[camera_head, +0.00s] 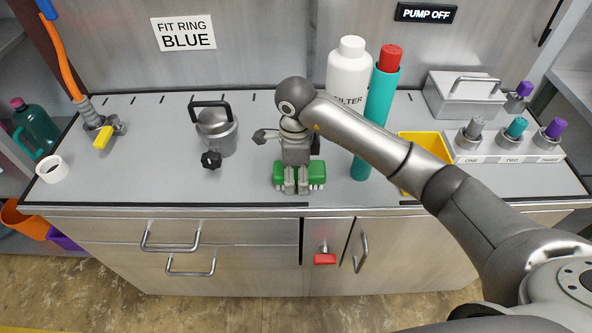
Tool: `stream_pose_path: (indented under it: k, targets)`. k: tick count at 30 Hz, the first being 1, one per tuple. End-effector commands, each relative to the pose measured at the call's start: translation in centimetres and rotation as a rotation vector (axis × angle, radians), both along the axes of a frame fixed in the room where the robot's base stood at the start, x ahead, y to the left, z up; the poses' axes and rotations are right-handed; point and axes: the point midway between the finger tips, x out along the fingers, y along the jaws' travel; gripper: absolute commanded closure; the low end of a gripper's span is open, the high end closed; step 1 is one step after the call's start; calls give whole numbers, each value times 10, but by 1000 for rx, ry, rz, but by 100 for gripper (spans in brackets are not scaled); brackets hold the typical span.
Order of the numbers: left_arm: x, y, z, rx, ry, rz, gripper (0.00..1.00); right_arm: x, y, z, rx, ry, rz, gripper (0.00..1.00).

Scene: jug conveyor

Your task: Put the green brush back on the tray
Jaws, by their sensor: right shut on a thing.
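The green brush (316,172) is at the front middle of the grey worktop in the head view. My right gripper (297,186) comes down over the brush from above, its fingers shut on the brush's middle and hiding that part. Green shows on both sides of the fingers, with pale bristles low down. I cannot tell whether the brush touches the worktop. A yellow tray-like container (428,143) stands to the right, partly hidden behind my right arm. My left gripper is not in view.
A metal jug (217,130) with a black knob stands left of the brush. A teal cylinder with a red cap (376,117) and a white filter bottle (348,75) stand close on the right. A white ring (52,169) lies far left. Labelled plugs (510,148) stand far right.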

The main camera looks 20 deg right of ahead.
Motion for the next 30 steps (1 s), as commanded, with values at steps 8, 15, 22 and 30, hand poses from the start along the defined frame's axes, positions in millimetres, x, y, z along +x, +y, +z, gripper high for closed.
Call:
stream_pose_path:
  k: [8,15,22,30]
  targets:
    - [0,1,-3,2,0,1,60,0,0,-2,1,-1,0,74]
    - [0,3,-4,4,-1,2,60,0,0,-3,0,-1,0,30]
    - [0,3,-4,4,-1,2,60,0,0,-3,0,-1,0,30]
    - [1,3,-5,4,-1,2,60,2,0,9,0,-6,1,30]
